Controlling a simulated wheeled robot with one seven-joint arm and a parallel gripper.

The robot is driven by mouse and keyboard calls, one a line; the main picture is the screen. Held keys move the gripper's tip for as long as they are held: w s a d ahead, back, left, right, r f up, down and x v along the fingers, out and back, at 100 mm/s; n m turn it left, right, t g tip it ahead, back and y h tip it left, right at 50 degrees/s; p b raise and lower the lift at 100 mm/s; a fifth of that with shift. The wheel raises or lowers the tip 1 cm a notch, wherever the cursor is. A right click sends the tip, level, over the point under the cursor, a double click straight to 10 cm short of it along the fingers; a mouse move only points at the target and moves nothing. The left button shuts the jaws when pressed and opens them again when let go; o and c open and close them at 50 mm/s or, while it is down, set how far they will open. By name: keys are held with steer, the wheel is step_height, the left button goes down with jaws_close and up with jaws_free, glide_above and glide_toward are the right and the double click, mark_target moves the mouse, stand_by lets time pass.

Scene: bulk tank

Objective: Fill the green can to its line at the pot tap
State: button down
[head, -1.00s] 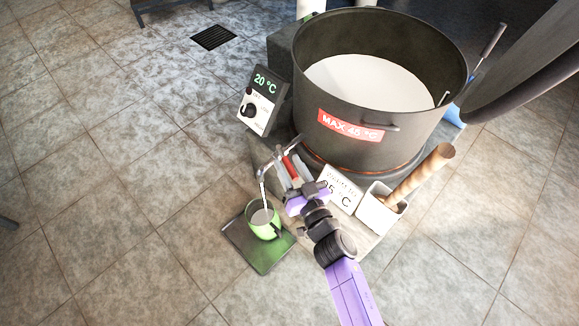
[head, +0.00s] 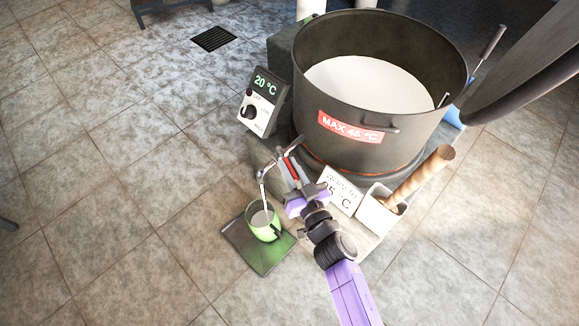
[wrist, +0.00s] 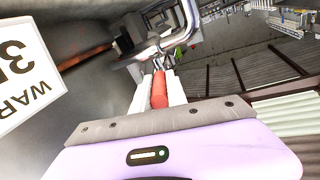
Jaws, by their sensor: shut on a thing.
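The green can (head: 277,229) stands upright on a dark tray under the spout of the pot tap (head: 264,170). White liquid (head: 262,217) shows inside the can, and a thin pale stream seems to run from the spout into it. I cannot make out the can's line. My gripper (head: 291,173) is shut on the tap's red handle (head: 294,169). In the wrist view the red handle (wrist: 159,90) lies between the two pale fingers. The tap's bent metal pipe (wrist: 189,25) shows beyond it.
The large dark pot (head: 325,90) of white liquid carries a red "MAX 45 °C" label. A control box (head: 264,100) reads 20 °C. A sign (head: 340,190) and a white holder (head: 378,216) with a wooden-handled tool stand beside my gripper.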

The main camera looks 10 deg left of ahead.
stand_by(0.8)
steer(key=shift+w+d+r+y+p, duration=0.2)
steer(key=shift+y+p, duration=0.1)
steer(key=shift+p, duration=0.75)
steer(key=shift+w+d+r+n+g+y+p, duration=0.15)
steer(key=shift+n+g+y+p, duration=0.3)
steer(key=shift+p, duration=0.7)
steer(key=shift+w+d+f+n+g+y+p, duration=0.15)
steer(key=shift+d+f+n+g+y+p, duration=0.05)
steer(key=shift+n+g+y+p, duration=0.35)
steer(key=shift+w+d+f+n+g+y+p, duration=0.1)
steer(key=shift+d+f+n+g+y+p, duration=0.1)
steer(key=shift+n+g+y+p, duration=0.35)
steer(key=c, duration=1.3)
jaws_free()
